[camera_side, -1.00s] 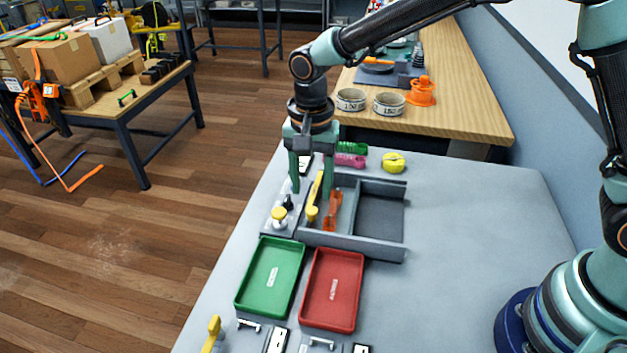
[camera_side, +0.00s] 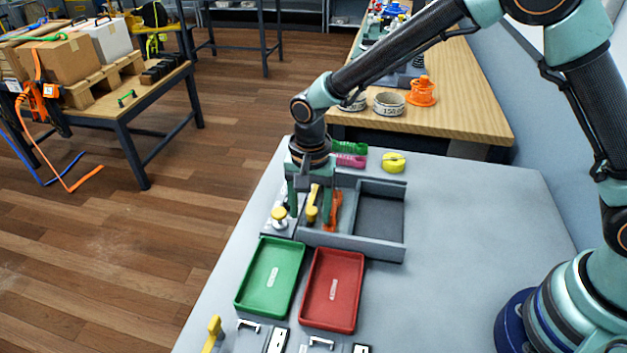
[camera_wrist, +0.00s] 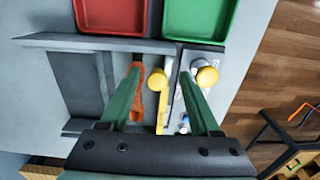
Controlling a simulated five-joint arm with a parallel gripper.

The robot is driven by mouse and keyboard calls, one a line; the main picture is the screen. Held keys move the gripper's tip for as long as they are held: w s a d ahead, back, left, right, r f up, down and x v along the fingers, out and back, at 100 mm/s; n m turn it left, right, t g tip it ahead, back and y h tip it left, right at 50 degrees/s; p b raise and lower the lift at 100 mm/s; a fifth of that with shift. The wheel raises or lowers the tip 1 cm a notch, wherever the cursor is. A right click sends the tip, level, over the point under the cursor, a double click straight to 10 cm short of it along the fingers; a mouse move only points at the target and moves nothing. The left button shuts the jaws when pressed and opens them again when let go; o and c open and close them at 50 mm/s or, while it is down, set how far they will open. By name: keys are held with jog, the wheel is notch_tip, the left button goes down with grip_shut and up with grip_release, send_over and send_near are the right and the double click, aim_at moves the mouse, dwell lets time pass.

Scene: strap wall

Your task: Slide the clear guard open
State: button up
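The clear guard (camera_side: 346,208) lies over the left part of a grey tray (camera_side: 350,241); its edges are hard to make out. An orange piece (camera_side: 333,212) shows in that part, and also in the wrist view (camera_wrist: 155,82). A yellow bar with a rounded end (camera_side: 312,212) stands at the tray's left side; it also shows in the wrist view (camera_wrist: 165,103). My gripper (camera_side: 309,214) is open, pointing down, with its fingers on either side of the yellow bar. In the wrist view my gripper (camera_wrist: 160,71) has a gap around the bar. I cannot tell whether either finger touches it.
A yellow knob (camera_side: 279,215) stands on a plate just left of the tray. Green (camera_side: 270,278) and red (camera_side: 332,290) trays lie in front. Green and pink pieces (camera_side: 350,154) and a yellow ring (camera_side: 393,162) lie behind.

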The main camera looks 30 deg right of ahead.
jog(key=shift+s+d+f, duration=0.2)
jog(key=shift+f, duration=0.2)
jog(key=c, duration=0.6)
jog(key=shift+s+d, duration=0.1)
jog(key=o, duration=0.6)
jog(key=shift+r, duration=3.15)
